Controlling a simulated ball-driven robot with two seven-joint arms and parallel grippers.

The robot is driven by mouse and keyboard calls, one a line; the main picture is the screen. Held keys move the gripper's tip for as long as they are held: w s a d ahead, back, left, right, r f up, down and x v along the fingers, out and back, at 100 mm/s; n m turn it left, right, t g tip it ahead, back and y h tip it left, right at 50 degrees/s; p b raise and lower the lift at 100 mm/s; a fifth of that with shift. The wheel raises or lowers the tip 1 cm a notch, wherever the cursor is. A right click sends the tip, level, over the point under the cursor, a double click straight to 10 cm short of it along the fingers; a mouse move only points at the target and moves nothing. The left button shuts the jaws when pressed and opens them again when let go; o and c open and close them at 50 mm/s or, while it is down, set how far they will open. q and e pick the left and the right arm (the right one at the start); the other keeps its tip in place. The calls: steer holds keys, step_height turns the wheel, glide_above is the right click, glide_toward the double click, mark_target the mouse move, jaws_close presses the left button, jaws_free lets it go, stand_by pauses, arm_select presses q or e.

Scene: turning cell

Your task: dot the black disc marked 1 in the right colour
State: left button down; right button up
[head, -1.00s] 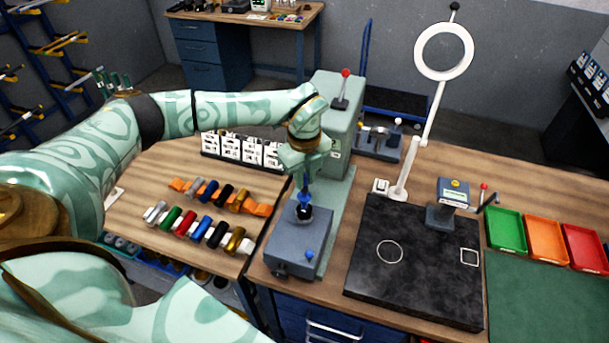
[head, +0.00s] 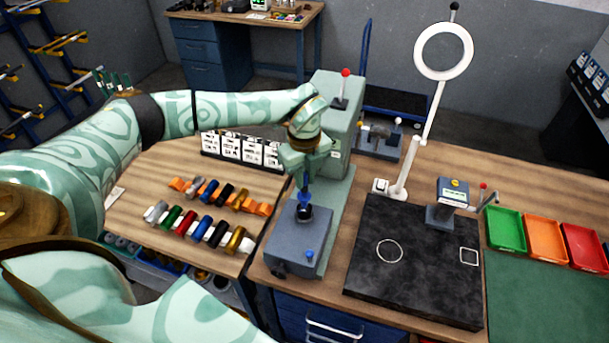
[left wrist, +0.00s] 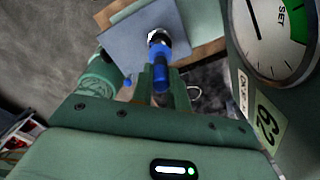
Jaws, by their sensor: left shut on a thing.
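My left gripper (head: 306,178) is shut on a blue tool (head: 304,199), which points down over the blue-grey block (head: 287,238) of the green press. In the left wrist view, the blue tool (left wrist: 160,73) sits between the fingers, and its far end meets or hovers over a dark round part with a bright rim (left wrist: 157,37). I cannot tell whether they touch. In the head view this dark part (head: 305,214) lies on top of the block, mostly behind the tool. No mark 1 is readable. My right gripper is not in view.
Two rows of coloured cylinders, including a red one (head: 185,222), lie on the left table. Number cards (head: 231,147) stand behind them. A black slab (head: 385,285), a ring lamp (head: 421,62) and green (head: 506,230), orange and red trays are to the right.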

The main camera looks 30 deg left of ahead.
arm_select(q)
steer(key=shift+r+p, duration=2.95)
steer(key=shift+r, duration=0.55)
steer(key=shift+f, duration=0.1)
